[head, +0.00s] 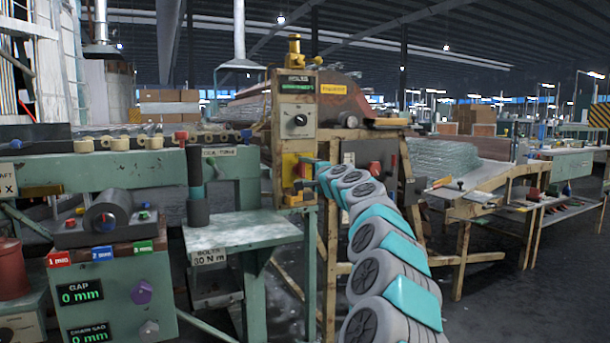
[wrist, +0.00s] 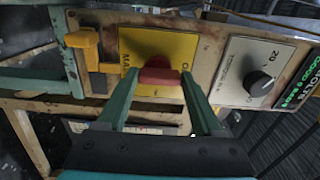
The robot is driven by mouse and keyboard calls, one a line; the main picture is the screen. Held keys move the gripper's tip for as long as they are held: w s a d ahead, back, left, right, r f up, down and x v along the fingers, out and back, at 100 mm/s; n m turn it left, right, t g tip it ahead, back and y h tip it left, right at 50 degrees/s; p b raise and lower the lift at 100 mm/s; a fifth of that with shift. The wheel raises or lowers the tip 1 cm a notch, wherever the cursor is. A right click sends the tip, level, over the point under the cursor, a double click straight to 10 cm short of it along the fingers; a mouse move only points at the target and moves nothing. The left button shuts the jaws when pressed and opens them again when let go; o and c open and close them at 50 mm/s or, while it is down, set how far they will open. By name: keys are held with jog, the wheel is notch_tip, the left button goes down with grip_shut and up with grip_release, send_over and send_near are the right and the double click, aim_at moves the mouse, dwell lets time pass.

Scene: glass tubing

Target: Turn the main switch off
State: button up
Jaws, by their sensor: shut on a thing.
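The main switch is a red handle (wrist: 160,77) on a yellow plate (wrist: 130,45) in the wrist view. Letters reading "MA" and "O" show on the plate, partly covered. My gripper (wrist: 160,82) has its two green fingers on either side of the red handle and is shut on it. In the head view the yellow plate (head: 289,166) is on the upright panel, and my gripper (head: 312,172) reaches it from the right. The handle's exact angle is hard to tell.
A grey plate with a black knob (wrist: 257,83) and a green display (wrist: 296,92) sit beside the switch. A yellow lever (wrist: 83,45) stands on its other side. A green table (head: 240,232) is left of the panel. A grey box (head: 370,160) is close behind my arm.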

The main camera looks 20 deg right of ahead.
jog(key=shift+f, duration=0.15)
jog(key=o, duration=1.4)
jog(key=shift+c, duration=0.2)
jog(key=shift+s, duration=0.1)
jog(key=shift+s+d+r, duration=0.1)
jog(key=shift+s+r, duration=0.15)
jog(key=shift+s, duration=0.2)
jog(key=s, duration=0.6)
jog(key=shift+s+f, duration=0.15)
jog(key=shift+s, duration=0.2)
